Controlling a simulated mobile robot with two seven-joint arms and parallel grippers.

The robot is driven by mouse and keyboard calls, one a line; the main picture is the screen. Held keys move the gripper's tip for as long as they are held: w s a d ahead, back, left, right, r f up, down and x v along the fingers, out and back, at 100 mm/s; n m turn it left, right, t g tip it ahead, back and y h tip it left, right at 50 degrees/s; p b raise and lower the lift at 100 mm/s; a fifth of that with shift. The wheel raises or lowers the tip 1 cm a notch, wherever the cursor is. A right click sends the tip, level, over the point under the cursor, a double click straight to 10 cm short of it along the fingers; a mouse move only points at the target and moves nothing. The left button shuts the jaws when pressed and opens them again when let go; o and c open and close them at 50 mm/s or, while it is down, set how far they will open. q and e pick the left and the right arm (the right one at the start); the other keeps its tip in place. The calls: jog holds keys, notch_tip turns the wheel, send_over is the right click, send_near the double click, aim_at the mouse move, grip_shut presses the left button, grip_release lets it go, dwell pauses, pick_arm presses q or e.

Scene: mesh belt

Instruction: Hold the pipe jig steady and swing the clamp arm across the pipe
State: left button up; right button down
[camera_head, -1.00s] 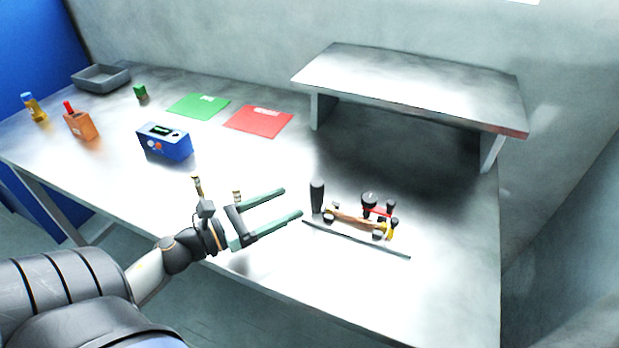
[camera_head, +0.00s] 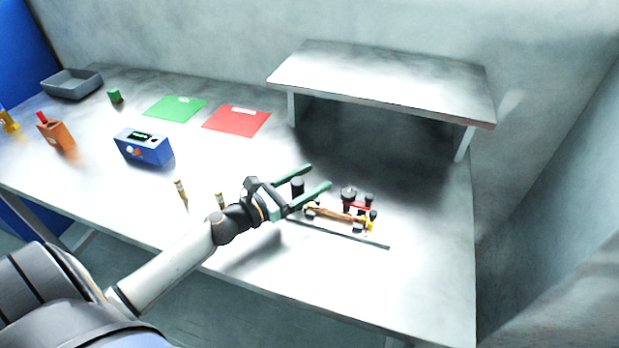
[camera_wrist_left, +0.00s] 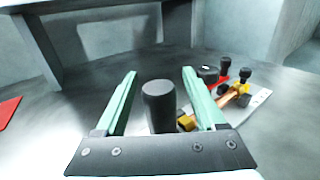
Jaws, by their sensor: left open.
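The pipe jig (camera_head: 335,223) stands on the table at the right, with a copper-brown pipe (camera_head: 332,214) lying along it. A red clamp arm (camera_head: 357,205) and several black knobs sit at its far right side. A black upright post (camera_head: 298,187) stands at the jig's left end. My left gripper (camera_head: 320,177) is open, and its green fingers lie on either side of the post. In the left wrist view the post (camera_wrist_left: 158,105) shows between the open fingers, with the pipe (camera_wrist_left: 232,97) and red arm (camera_wrist_left: 223,85) behind the right finger. My right gripper is not in view.
A raised metal shelf (camera_head: 385,80) stands behind the jig. A blue box (camera_head: 144,147), red mat (camera_head: 237,118), green mat (camera_head: 175,108), orange block (camera_head: 57,136) and grey tray (camera_head: 72,84) are to the left.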

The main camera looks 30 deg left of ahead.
pick_arm(q)
jog(key=shift+c, duration=0.4)
grip_shut()
dwell(0.9)
grip_release()
grip_shut()
dwell(0.6)
dwell(1.1)
